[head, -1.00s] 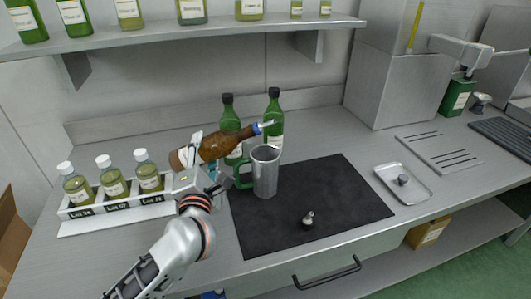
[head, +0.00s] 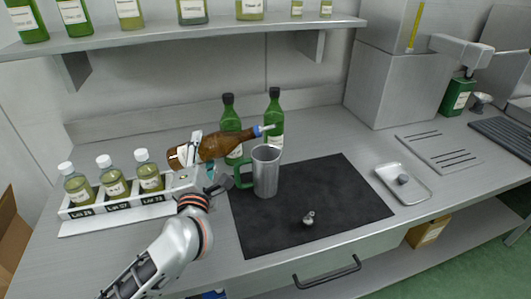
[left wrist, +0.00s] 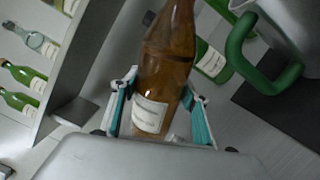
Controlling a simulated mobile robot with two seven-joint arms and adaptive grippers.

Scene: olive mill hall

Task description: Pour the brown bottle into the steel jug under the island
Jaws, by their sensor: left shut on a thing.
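The brown bottle (head: 218,144) is held tilted, close to lying on its side, with its blue collar and thin spout toward the right. The spout tip is above the steel jug (head: 266,175), near its rim. The jug stands upright on the dark mat (head: 340,203), its green handle to the left. My left gripper (head: 195,152) is shut around the lower part of the bottle. In the left wrist view the bottle (left wrist: 168,62) sits between both fingers (left wrist: 160,110), and the jug's handle (left wrist: 262,62) shows at right. I cannot see any liquid flowing. My right gripper is not in view.
Two green bottles (head: 274,112) stand close behind the jug. A white rack (head: 118,210) with three small bottles is at left. A small metal-topped stopper (head: 309,218) is on the mat, and a tray (head: 403,184) lies right of it. A shelf (head: 200,35) hangs above.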

